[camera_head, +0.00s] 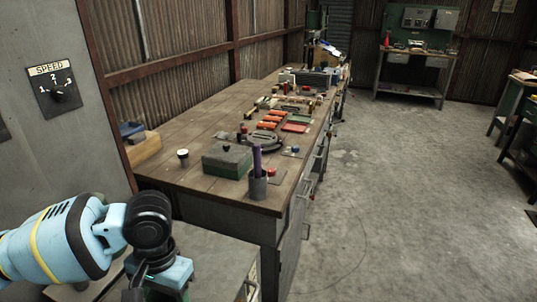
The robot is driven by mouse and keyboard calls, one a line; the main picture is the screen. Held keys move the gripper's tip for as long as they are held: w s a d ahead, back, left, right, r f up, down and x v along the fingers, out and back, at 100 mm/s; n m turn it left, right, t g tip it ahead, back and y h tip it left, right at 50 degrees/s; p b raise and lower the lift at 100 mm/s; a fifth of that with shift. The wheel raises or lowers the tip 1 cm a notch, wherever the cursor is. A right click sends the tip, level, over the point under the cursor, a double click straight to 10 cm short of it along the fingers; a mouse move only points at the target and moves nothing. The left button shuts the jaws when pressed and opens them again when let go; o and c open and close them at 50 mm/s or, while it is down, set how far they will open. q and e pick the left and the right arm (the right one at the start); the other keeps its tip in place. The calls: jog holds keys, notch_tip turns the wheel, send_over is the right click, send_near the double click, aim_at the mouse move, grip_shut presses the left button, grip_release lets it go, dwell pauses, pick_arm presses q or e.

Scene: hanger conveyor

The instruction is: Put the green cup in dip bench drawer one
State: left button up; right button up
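No green cup can be clearly made out. My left gripper (152,287) points down at the lower left, over a low grey cabinet, and is partly cut off by the bottom edge; whether its fingers are open or shut does not show. A long workbench (205,115) with a wooden top runs away from me. Its right side has drawer fronts with metal handles (305,230), seen at a steep angle; they look shut. Which drawer is number one cannot be read. My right gripper is not in view.
The low grey cabinet (215,262) stands before the bench. On the bench are a green box (227,161), a grey cup (258,186) holding a purple stick, and many small tools. A speed dial panel (55,90) is at left. The concrete floor (400,200) at right is clear.

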pick_arm(q)
jog(key=n, duration=0.1)
jog(key=w+a+r+n, duration=0.1)
jog(key=n, duration=0.1)
jog(key=shift+w+a+r, duration=0.2)
jog(key=shift+a+r, duration=0.05)
jog(key=shift+d, duration=0.1)
dwell(0.8)
jog(key=shift+d, duration=0.1)
